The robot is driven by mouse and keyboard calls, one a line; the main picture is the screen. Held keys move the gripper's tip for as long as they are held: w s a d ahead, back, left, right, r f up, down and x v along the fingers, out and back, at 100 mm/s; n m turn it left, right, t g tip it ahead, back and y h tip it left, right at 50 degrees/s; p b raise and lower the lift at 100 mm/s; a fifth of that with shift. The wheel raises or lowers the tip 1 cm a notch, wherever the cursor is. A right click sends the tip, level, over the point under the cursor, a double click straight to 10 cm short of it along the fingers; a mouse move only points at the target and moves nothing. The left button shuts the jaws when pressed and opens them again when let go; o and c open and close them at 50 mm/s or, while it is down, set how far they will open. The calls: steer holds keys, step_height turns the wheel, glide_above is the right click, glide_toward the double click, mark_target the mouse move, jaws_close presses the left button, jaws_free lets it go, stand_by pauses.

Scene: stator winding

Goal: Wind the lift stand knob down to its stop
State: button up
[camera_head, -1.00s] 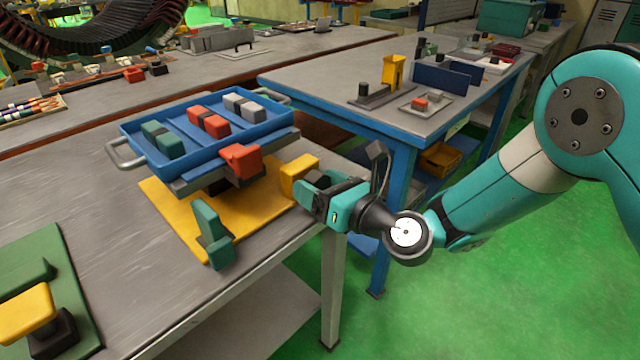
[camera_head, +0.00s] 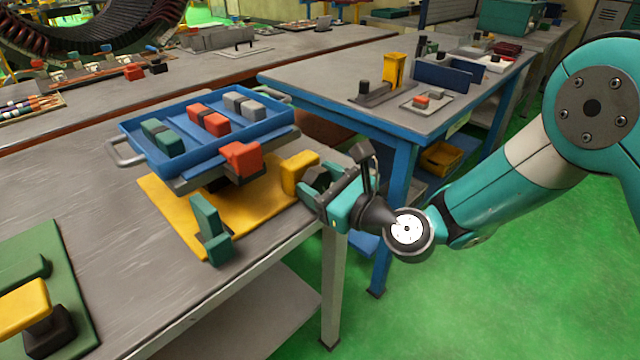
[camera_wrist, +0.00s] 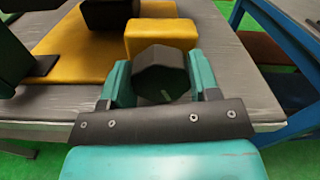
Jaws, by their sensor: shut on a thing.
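The lift stand has a yellow base (camera_head: 172,208) on the grey bench, with a blue tray (camera_head: 190,168) held above it. A yellow block (camera_head: 298,172) stands at the base's right end. In the wrist view the dark faceted knob (camera_wrist: 162,72) sits in front of the yellow block (camera_wrist: 160,36), with a small light mark on its face. My gripper (camera_wrist: 160,88) is shut on the knob, one teal finger on each side. In the head view my gripper (camera_head: 318,190) is at the bench's right edge and hides the knob.
The tray holds green, red and grey blocks. A red block (camera_head: 241,158) sits at the tray's front edge and a green upright piece (camera_head: 209,230) on the base's near corner. A blue-legged table (camera_head: 330,90) stands behind my arm. Green floor is open at right.

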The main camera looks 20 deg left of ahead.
steer(key=n+b, duration=0.2)
steer(key=n, duration=0.4)
stand_by(0.5)
steer(key=o, duration=0.9)
steer(key=shift+s, duration=0.1)
